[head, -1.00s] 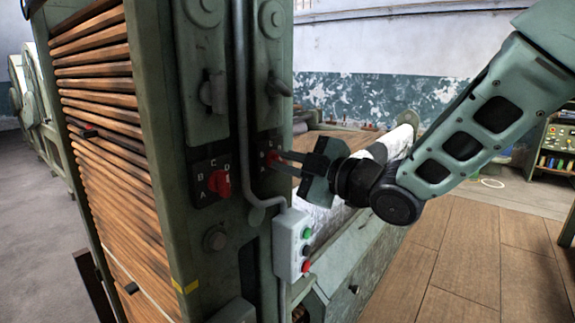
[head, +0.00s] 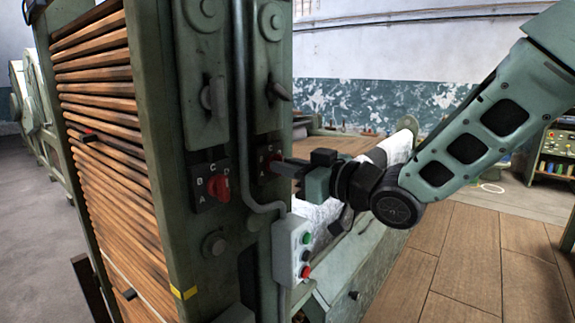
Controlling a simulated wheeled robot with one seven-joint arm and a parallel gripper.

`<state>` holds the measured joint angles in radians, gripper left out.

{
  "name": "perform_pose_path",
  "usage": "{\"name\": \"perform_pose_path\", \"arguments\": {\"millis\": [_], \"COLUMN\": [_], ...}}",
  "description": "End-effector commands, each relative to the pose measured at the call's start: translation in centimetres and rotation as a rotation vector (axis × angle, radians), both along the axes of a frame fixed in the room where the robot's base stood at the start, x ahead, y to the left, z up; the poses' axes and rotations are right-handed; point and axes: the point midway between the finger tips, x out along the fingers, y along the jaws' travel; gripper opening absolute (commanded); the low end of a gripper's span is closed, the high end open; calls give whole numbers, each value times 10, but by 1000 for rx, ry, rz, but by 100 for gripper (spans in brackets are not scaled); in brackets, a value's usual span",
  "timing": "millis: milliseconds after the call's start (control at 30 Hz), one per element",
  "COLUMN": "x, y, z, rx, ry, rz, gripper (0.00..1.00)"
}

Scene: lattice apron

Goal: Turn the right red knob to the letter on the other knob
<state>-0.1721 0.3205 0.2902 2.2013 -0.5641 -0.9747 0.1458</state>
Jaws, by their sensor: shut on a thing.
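The right red knob (head: 276,157) sits on a dark plate on the green machine post, mostly hidden by my gripper (head: 277,167). My gripper reaches in from the right, and its fingers are shut on this knob. The other red knob (head: 218,188) is on a black lettered plate (head: 203,202) to the left, in clear view. Letters A, B and C show along the left and top of that plate, with part of a D at the upper right. The knob's bar stands roughly upright; I cannot tell surely which letter it points to. The right plate's letters are too small and covered to read.
A grey conduit (head: 243,110) runs down between the two knobs and bends under the right one. A grey button box (head: 293,247) with green and red buttons stands just below my gripper. Wooden slats (head: 100,130) lie left.

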Motion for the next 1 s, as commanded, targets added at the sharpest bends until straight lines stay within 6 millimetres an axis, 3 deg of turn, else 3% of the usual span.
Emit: {"name": "perform_pose_path", "arguments": {"millis": [767, 800, 833, 1000], "x": [0, 0, 0, 0], "y": [-1, -1, -1, 0], "z": [-1, -1, -1, -1], "rx": [57, 57, 57, 57], "ry": [78, 78, 78, 77], "rz": [0, 0, 0, 0], "gripper": [0, 23, 31, 34]}}
